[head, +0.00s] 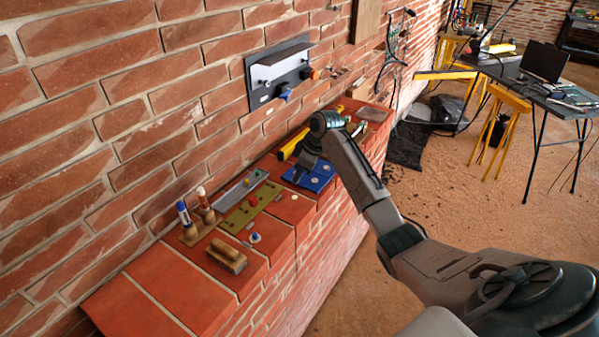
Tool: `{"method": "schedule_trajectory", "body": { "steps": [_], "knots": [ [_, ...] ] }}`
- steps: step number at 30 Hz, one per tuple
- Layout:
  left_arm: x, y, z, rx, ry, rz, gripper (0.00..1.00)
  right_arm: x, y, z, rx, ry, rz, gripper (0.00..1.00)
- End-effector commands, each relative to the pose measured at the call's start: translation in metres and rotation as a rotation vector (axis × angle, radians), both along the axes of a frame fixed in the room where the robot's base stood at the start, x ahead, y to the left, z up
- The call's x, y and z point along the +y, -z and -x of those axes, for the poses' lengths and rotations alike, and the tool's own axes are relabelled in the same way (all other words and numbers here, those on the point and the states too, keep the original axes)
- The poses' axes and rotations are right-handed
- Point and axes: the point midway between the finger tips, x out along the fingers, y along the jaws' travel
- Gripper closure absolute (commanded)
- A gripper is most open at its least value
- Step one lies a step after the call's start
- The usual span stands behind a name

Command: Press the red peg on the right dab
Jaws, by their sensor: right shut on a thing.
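My right gripper (305,168) points down over the blue board (318,184) on the brick ledge. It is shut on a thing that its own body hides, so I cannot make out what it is. The blue board shows small pale dabs, partly covered by the gripper. Whether the gripper touches the board cannot be told. My left gripper is not in view.
A grey tray (236,194), a wooden brush (226,254), a small blue piece with a pale disc (255,238) and markers in a wooden holder (190,234) are on the ledge (130,303). A yellow tool (292,145) lies behind the gripper.

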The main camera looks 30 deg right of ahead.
Motion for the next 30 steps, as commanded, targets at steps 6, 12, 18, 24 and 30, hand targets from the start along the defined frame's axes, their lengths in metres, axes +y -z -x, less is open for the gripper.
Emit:
{"method": "schedule_trajectory", "body": {
  "steps": [6, 12, 18, 24, 30],
  "knots": [
    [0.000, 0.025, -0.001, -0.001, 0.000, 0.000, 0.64, 0.000, 0.023, 0.000, 0.000, 0.000, 0.000, 1.00],
    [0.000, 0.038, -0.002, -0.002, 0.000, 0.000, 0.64, 0.000, 0.038, 0.000, 0.001, 0.001, -0.001, 1.00],
    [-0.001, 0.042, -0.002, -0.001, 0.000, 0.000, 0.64, 0.000, 0.054, 0.000, 0.000, 0.000, 0.000, 1.00],
    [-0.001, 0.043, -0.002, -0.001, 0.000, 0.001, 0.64, 0.000, 0.058, 0.000, -0.001, 0.000, -0.001, 1.00],
    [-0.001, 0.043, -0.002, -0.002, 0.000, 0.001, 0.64, 0.000, 0.058, 0.000, -0.001, 0.000, -0.001, 1.00]
  ]
}}
